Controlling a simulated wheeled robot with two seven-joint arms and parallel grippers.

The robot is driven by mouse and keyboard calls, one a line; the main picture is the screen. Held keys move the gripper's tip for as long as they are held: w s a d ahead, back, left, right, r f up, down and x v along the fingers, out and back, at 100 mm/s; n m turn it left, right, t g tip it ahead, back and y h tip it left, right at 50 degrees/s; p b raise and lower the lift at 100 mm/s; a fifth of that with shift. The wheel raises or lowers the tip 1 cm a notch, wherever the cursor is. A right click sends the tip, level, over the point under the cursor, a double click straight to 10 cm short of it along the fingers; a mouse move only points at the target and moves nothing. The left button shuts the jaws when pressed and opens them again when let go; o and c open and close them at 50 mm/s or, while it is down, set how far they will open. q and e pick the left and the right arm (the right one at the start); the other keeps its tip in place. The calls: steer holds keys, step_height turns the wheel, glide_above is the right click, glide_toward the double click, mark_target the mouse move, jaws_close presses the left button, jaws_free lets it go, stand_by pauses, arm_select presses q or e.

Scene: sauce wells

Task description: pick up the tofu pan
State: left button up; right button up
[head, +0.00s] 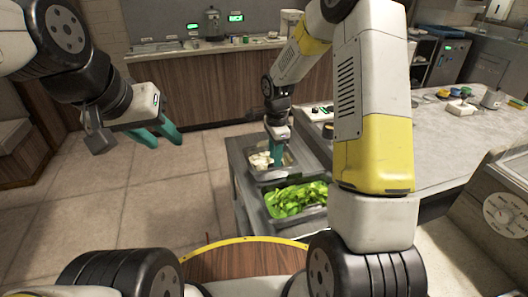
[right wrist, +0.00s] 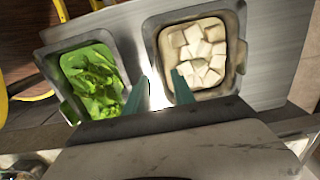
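The tofu pan (head: 272,175) is a grey metal pan holding several white cubes, on the metal counter behind the greens pan. It also shows at the top of the right wrist view (right wrist: 241,42). My right gripper (head: 277,158) is low over the pan, pointing down. In the right wrist view its two teal fingers (right wrist: 163,92) are apart, with the right finger at the pan's left rim and the left finger outside it. I cannot tell whether either touches the rim. My left gripper (head: 158,134) is open and empty, in the air at the left.
A pan of green leaves (head: 296,200) stands close in front of the tofu pan, and left of it in the right wrist view (right wrist: 92,85). A grey table (head: 450,140) with small bowls lies to the right. The tiled floor (head: 170,190) at left is clear.

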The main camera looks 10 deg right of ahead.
mark_target(260, 164)
step_height(260, 164, down, 4)
steer(key=shift+r, duration=0.15)
jaws_close()
stand_by(1.3)
